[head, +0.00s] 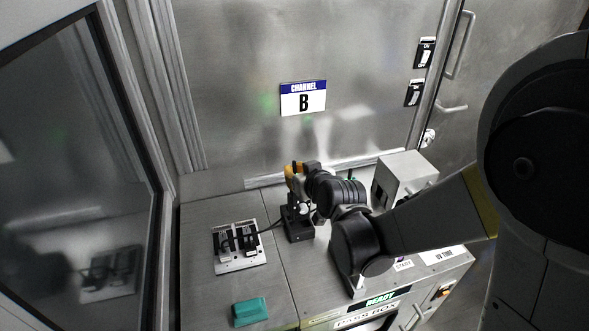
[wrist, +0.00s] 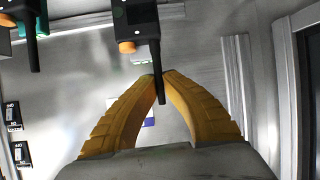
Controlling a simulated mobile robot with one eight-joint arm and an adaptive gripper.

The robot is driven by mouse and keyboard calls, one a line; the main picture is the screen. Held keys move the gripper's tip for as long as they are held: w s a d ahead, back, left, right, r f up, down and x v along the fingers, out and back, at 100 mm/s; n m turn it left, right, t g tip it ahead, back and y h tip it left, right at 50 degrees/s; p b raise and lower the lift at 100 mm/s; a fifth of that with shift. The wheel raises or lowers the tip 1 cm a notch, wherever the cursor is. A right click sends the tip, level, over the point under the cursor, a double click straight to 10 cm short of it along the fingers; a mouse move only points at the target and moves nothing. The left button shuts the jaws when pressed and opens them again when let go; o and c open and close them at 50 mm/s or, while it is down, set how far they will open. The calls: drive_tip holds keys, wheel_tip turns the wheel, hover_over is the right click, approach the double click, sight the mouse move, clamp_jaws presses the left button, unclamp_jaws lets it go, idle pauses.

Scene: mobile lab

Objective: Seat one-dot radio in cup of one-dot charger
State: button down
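My gripper (wrist: 159,76) has yellow fingers, and their tips are closed on the thin black antenna of a black radio (wrist: 140,14) with an orange knob. In the head view my gripper (head: 291,171) is above a black charger base (head: 299,231) on the counter. The fingers and arm hide much of the radio there, so I cannot tell whether it sits in the cup. A second black radio (wrist: 32,50) with a teal part is at the wrist view's upper left. No dot marking can be read for certain on radio or charger.
A white plate with black plugs (head: 238,246) lies left of the charger, with a cable between them. A teal block (head: 250,311) lies at the front. A grey box (head: 403,177) stands at the right. A "Channel B" sign (head: 303,98) is on the back wall.

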drive_tip(key=shift+f+b, duration=0.75)
drive_tip(key=shift+f, duration=0.4)
idle(1.1)
drive_tip(key=shift+f+b, duration=2.15)
drive_tip(key=shift+b, duration=0.15)
drive_tip(key=c, duration=1.5)
unclamp_jaws()
drive_tip(key=shift+c, duration=0.2)
drive_tip(key=v, duration=1.2)
drive_tip(key=shift+r, duration=0.1)
